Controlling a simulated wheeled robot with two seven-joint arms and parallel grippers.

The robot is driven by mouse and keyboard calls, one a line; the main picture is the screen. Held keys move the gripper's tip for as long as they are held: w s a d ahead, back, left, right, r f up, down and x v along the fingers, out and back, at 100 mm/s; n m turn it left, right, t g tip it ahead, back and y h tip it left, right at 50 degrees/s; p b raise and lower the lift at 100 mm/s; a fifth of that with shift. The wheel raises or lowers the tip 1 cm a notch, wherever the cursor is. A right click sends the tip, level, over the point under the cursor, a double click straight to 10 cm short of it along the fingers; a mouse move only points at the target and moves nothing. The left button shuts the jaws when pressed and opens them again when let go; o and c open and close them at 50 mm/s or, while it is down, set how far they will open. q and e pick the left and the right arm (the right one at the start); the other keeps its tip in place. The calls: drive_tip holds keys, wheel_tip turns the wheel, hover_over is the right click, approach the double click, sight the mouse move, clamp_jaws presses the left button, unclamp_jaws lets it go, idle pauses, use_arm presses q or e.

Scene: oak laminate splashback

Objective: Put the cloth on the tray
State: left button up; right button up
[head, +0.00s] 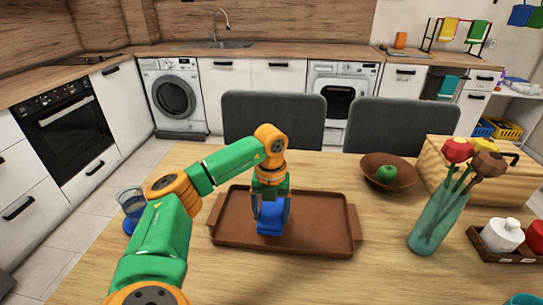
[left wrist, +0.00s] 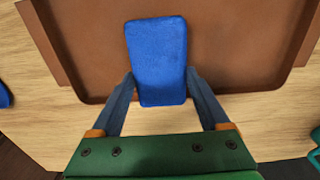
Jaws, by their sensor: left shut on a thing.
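The blue cloth (head: 270,217) is a small folded block at my left gripper (head: 271,212). In the left wrist view the cloth (left wrist: 158,60) sits between the two fingers of the gripper (left wrist: 163,88), which are shut on its near end. In the left wrist view the cloth overlaps the near rim of the tray (left wrist: 235,40). I cannot tell whether the cloth touches the tray. My right gripper is not in view.
A glass vase with flowers (head: 432,222) stands right of the tray. A brown bowl with a green apple (head: 387,175) and a wooden bread box (head: 437,165) are behind. A blue glass (head: 130,203) stands left. Two dark chairs (head: 273,118) face the table's far edge.

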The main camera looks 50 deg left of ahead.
sight(271, 214)
use_arm(q)
wheel_tip(271, 214, down, 3)
drive_tip(key=shift+a, duration=0.1)
drive_tip(key=shift+w+f, duration=0.1)
drive_tip(key=shift+f, duration=0.15)
drive_tip(key=shift+f, duration=0.15)
drive_tip(key=o, duration=1.5)
drive_tip(key=shift+c, duration=0.2)
wheel_tip(271, 214, up, 12)
drive_tip(key=shift+r+p, duration=0.25)
drive_tip(key=shift+p, duration=0.55)
drive_tip(key=shift+f, duration=0.15)
